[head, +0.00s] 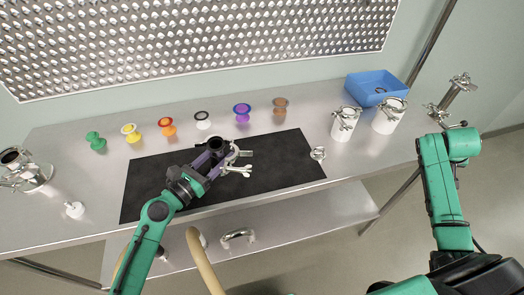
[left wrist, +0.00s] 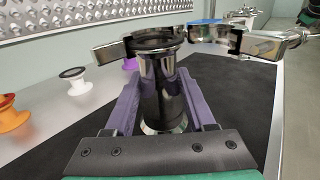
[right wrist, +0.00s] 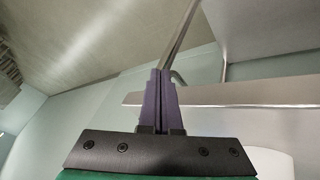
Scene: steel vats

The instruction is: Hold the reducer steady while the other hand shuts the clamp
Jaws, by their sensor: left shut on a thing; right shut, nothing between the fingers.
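The reducer (left wrist: 163,90) is a shiny steel tapered tube standing upright in the left wrist view. It also shows in the head view (head: 215,145) over the black mat. My left gripper (head: 207,158) is shut around its body, with a purple finger on each side. The steel clamp (left wrist: 228,40) hangs open at the reducer's top rim, its halves spread left and right. In the head view the clamp (head: 241,160) opens to the right of the reducer. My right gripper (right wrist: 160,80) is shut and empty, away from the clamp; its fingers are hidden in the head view.
Coloured spool-shaped parts (head: 167,127) stand in a row behind the black mat (head: 285,160). White jars (head: 345,122) and a blue bin (head: 376,87) stand at the right. A small steel part (head: 318,154) lies by the mat's right edge. The mat's right part is clear.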

